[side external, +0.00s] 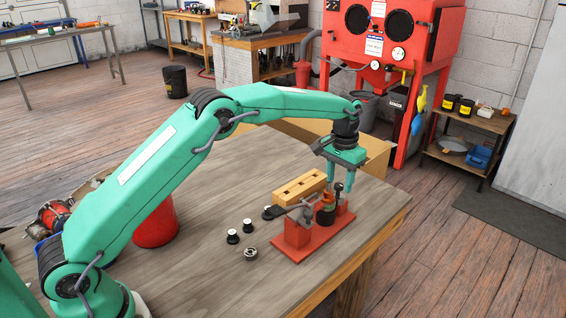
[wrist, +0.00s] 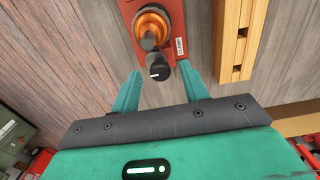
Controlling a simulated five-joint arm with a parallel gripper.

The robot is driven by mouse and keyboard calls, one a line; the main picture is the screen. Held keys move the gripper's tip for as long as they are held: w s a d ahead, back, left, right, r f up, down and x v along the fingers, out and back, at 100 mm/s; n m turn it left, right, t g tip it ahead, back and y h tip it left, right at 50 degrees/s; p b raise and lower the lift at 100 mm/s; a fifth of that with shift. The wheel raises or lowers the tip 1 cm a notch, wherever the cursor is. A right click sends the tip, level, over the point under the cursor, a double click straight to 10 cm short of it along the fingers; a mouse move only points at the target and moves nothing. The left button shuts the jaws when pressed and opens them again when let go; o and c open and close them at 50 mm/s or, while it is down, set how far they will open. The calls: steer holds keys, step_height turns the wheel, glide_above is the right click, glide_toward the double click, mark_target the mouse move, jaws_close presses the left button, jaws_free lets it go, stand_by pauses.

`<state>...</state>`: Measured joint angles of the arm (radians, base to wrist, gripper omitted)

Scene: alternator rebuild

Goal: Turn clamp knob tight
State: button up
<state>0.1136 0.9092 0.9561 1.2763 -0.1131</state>
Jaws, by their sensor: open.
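My gripper is open and holds nothing. A copper-coloured round part (wrist: 152,27) sits on the fixture beside the knob.
A wooden block with slots (side external: 298,187) lies close behind the fixture. Several small black-and-white parts (side external: 233,237) and a metal ring part (side external: 250,254) lie to its left. A red container (side external: 155,225) stands farther left. The table's front right is clear.

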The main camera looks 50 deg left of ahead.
steer(key=shift+f, duration=0.2)
jaws_close()
